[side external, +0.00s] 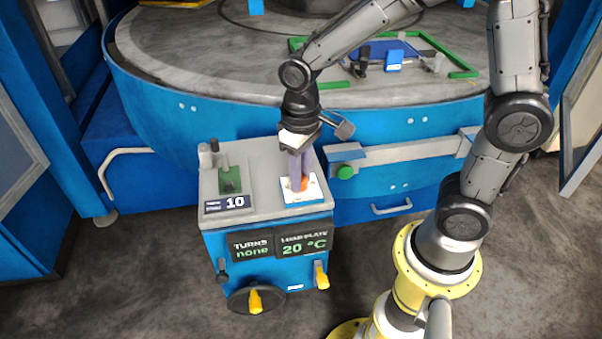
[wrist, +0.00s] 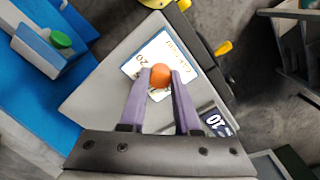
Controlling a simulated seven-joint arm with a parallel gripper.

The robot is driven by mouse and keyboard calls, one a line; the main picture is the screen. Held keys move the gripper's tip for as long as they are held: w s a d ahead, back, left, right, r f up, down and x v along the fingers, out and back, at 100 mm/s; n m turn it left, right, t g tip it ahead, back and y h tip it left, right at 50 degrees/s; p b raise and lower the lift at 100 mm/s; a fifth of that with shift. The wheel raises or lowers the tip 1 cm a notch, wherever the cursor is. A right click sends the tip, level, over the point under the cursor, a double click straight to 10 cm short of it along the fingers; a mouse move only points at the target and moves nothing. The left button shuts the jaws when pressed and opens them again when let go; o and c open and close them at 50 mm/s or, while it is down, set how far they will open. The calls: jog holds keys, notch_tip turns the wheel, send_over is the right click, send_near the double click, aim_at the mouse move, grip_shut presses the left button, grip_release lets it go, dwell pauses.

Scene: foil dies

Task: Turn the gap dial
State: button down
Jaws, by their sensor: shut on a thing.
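The gap dial is an orange round knob (wrist: 160,75) on a white label plate (wrist: 134,64). In the side external view the plate (side external: 289,196) lies on the right part of the grey cabinet top, and the orange knob (side external: 303,184) is mostly hidden behind a finger. My gripper (side external: 299,184) points down over it with its purple fingers. In the wrist view my gripper (wrist: 160,78) is shut on the orange knob, one finger at each side. A small display (side external: 226,203) left of the plate reads 10.
A green block (side external: 230,180) with a grey post beside it stands on the cabinet top. The cabinet front has displays reading "none" (side external: 251,245) and 20 °C (side external: 304,243), and yellow handles (side external: 256,301) below. A large blue round table (side external: 200,112) stands behind.

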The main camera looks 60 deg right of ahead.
jog(key=shift+m, duration=0.5)
jog(key=c, duration=0.6)
grip_release()
jog(key=shift+r, duration=0.1)
notch_tip(320, 180, up, 14)
jog(key=shift+f, duration=0.15)
